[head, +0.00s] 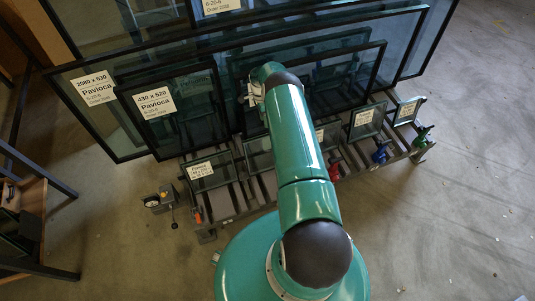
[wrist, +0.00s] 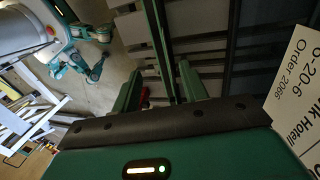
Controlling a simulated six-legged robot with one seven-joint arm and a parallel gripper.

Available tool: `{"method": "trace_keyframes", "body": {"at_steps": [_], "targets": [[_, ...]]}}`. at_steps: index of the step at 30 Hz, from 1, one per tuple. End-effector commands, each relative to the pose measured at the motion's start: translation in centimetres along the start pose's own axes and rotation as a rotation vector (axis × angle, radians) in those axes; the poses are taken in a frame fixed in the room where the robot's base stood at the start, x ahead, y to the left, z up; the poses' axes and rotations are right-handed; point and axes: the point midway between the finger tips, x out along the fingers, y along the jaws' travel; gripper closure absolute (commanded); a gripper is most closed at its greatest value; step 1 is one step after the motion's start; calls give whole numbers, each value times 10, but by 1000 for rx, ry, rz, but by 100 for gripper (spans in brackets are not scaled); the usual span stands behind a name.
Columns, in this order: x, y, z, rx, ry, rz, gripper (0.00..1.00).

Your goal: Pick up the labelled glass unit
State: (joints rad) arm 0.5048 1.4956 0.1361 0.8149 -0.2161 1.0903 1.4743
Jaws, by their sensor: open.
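Several labelled glass units stand on a rack. The large unit (head: 126,138) at the left is labelled "2080 x 630 Pavioca". In front of it is a smaller dark-framed unit (head: 185,125) labelled "430 x 520 Pavioca". Small labelled units stand along the front, including one at the left (head: 222,173) and one at the right (head: 365,120). A label (wrist: 300,90) reading "Order 2086" is close at the right in the wrist view.
The grey slatted rack (head: 240,193) carries the units, with red, blue and green clamps (head: 381,151) at its front right. A wooden-sided stand (head: 33,205) is at the left. Concrete floor (head: 455,200) is clear at the right.

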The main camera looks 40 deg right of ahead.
Motion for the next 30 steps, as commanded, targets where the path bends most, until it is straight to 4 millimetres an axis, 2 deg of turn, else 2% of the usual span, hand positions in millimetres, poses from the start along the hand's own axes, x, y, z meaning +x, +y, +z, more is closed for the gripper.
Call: {"method": "trace_keyframes", "body": {"at_steps": [1,6,14,21,25,30], "targets": [[13,1,0,0,-2,4,56],[44,1,1,-1,-1,3,56],[65,1,2,-3,-1,2,56],[101,1,5,-2,-2,2,56],[109,0,4,-2,-1,0,56],[110,0,4,-2,0,0,56]]}}
